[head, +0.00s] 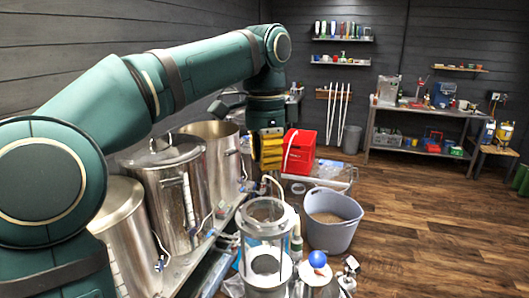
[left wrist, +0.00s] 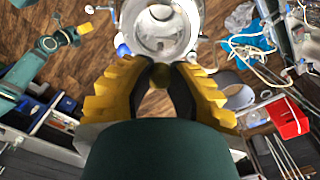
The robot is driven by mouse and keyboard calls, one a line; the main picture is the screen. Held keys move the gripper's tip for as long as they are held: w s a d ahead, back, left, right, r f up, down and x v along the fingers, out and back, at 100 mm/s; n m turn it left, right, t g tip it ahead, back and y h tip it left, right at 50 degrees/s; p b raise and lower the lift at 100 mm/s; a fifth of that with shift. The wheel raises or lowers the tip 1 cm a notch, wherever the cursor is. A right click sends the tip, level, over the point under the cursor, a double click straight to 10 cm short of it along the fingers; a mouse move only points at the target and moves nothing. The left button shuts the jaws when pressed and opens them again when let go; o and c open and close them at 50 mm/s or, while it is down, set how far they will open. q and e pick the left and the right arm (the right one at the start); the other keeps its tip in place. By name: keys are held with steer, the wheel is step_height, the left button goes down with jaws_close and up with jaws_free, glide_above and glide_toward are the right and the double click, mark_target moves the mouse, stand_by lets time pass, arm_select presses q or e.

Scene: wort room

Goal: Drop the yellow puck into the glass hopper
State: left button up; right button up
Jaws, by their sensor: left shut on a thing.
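My left gripper (head: 268,160) hangs above and behind the glass hopper (head: 270,238) in the head view, fingers pointing down. In the left wrist view my left gripper (left wrist: 161,72) is shut on a small rounded thing, the yellow puck (left wrist: 160,77), which looks dark olive in shadow. The puck is not discernible in the head view. The hopper's round opening (left wrist: 160,28) lies beyond the fingertips in the wrist view, and the puck is apart from it. My right gripper (left wrist: 84,28) shows small at the upper left there; its opening is unclear.
Steel kettles (head: 170,185) stand left of the hopper. A grey tub (head: 333,222), a blue ball (head: 317,259) and small bottles crowd its right side. A red crate (head: 299,152) stands behind. The wooden floor (head: 430,230) at right is clear.

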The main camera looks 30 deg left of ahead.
mark_target(265, 197)
arm_select(q)
steer(key=shift+s+d+f, duration=0.15)
steer(key=shift+s+f, duration=0.15)
steer(key=shift+f, duration=0.2)
steer(key=shift+w+f+b, duration=0.1)
steer(key=shift+f+b, duration=1.95)
steer(key=shift+f, duration=1.65)
steer(key=o, duration=0.7)
step_height(265, 197, up, 10)
steer(key=shift+w+r, duration=0.1)
steer(key=shift+r, duration=0.95)
